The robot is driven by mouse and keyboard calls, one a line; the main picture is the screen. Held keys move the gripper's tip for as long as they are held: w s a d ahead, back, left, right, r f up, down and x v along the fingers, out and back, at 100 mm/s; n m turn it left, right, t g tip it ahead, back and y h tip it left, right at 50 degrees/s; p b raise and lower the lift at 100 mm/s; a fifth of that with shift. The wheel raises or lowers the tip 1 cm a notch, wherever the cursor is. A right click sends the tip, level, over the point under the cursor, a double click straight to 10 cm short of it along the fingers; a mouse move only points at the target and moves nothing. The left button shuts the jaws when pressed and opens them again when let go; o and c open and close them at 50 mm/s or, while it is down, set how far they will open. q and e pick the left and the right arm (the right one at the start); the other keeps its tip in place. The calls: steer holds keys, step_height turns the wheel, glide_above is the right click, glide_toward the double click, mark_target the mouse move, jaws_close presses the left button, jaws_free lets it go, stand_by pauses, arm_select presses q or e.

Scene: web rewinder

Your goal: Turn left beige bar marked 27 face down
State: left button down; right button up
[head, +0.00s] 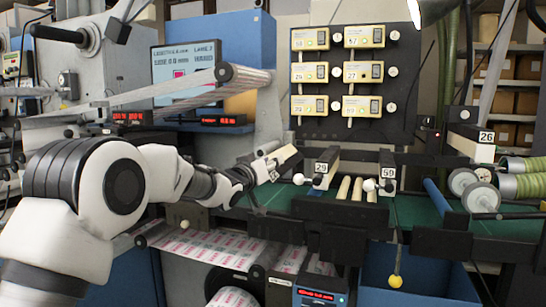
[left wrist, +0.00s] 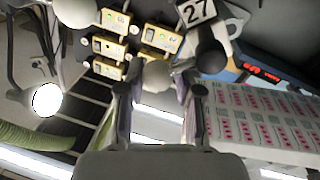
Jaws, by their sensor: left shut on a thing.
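The beige bar marked 27 (head: 286,154) is at the left of the row of bars, with its number plate facing me and tilted. In the left wrist view its plate (left wrist: 198,12) shows at the top, beside a dark ball (left wrist: 211,56). My left gripper (head: 250,175) reaches in from the left to the bar's near end. In the left wrist view the gripper (left wrist: 156,88) has its fingers on either side of a pale ball knob (left wrist: 155,75) by the bar and is shut on it. The exact finger contact is partly hidden. My right gripper is not in view.
Bars marked 29 (head: 321,168) and 59 (head: 387,172) stand to the right, with ball knobs at their near ends. A bar marked 26 (head: 470,143) is farther right. A panel of yellow labelled boxes (head: 353,85) stands behind. Printed web (head: 215,247) runs below.

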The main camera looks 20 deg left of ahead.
arm_select(q)
steer(key=n, duration=0.1)
steer(key=a+n+p, duration=0.1)
steer(key=n, duration=0.1)
steer(key=shift+y+p, duration=0.3)
steer(key=n, duration=0.1)
steer(key=a+n, duration=0.1)
steer(key=n+p, duration=0.1)
steer(key=n, duration=0.1)
steer(key=shift+a+r+t+y, duration=0.1)
steer(key=shift+a+t+y, duration=0.2)
steer(key=shift+t, duration=0.1)
steer(key=n, duration=0.1)
steer(key=a+n, duration=0.1)
steer(key=n, duration=0.1)
steer(key=shift+w+y, duration=0.1)
steer(key=shift+y, duration=0.2)
steer(key=a+f+n+y+b, duration=0.4)
steer(key=n+b, duration=0.3)
steer(key=n, duration=1.2)
steer(key=shift+f+n+g, duration=0.2)
steer(key=shift+n+g, duration=0.2)
steer(key=shift+b, duration=0.3)
steer(key=shift+a+r, duration=0.1)
steer(key=shift+r, duration=0.05)
